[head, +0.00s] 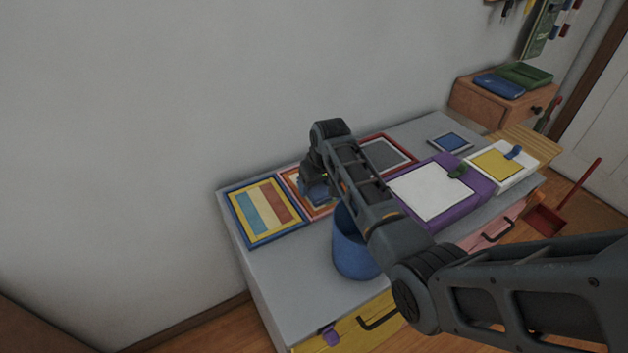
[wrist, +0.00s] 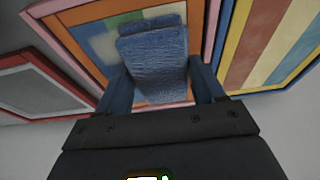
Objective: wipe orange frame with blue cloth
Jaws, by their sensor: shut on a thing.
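The orange frame (head: 305,213) lies flat on the grey cabinet top, partly hidden by my arm in the head view. In the wrist view the orange frame (wrist: 75,37) shows a pale outer edge and a patchy picture inside. My gripper (wrist: 160,85) is shut on a folded blue cloth (wrist: 153,60). The cloth is over the frame's picture and covers part of it. I cannot tell whether it touches the surface. In the head view my gripper (head: 318,190) is above the orange frame.
A blue frame with a striped picture (head: 262,210) lies at left. A red frame (head: 388,153) lies at right. A blue bin (head: 350,252) stands in front. The wall is behind.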

